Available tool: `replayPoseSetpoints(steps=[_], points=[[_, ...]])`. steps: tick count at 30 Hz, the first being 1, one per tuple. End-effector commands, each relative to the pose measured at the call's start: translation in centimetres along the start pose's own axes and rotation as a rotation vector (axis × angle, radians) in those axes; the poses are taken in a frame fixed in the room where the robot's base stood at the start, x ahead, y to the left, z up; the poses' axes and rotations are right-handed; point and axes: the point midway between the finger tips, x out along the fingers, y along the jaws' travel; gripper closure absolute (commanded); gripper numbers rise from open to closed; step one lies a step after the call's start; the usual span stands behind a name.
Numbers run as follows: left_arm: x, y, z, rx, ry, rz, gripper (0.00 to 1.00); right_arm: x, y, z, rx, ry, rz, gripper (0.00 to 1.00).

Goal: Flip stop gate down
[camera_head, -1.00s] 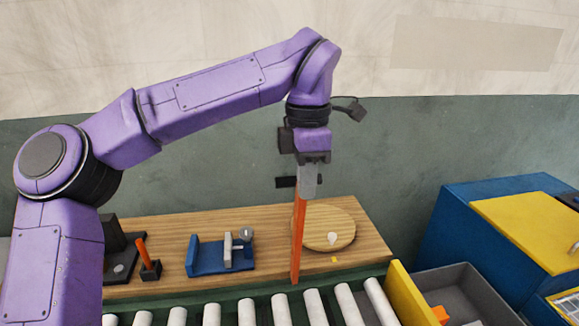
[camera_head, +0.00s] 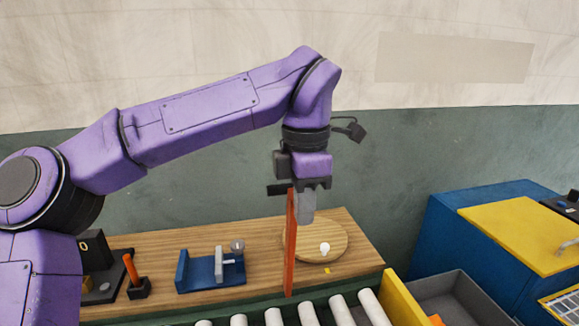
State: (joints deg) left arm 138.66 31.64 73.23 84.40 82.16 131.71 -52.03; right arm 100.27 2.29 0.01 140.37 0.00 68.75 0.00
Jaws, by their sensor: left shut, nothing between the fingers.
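A tall, thin orange-red bar (camera_head: 290,250), which looks like the stop gate, stands upright at the back edge of the roller conveyor (camera_head: 308,312). My left gripper (camera_head: 306,218) points down just right of the bar's upper part. Its grey fingers are shut with nothing between them. The fingers are close to the bar; whether they touch it I cannot tell. The bar's foot meets the conveyor's green rail. My right gripper is out of view.
Behind the conveyor, a wooden bench (camera_head: 215,306) holds a blue fixture (camera_head: 198,272), an orange-handled block (camera_head: 138,288) and a round wooden board (camera_head: 335,240). A yellow panel (camera_head: 398,298) closes the right end, beside a grey bin (camera_head: 445,288) and a blue cabinet (camera_head: 440,235).

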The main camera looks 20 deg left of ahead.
Motion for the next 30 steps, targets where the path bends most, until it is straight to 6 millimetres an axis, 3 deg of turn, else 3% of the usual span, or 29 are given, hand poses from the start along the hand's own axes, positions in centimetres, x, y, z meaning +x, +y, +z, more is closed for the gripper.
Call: replayPoseSetpoints(steps=[23, 26, 30], points=[[-0.1, 0.0, 0.1, 0.004, 0.0, 0.0, 1.0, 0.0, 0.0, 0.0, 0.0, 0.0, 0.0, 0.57], [-1.0, 0.0, 0.1, 0.001, -0.001, 0.001, 1.0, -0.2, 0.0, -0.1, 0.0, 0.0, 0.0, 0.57], [-3.8, 0.0, 0.2, 0.0, -0.002, 0.003, 1.0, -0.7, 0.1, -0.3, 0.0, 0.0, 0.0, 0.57]])
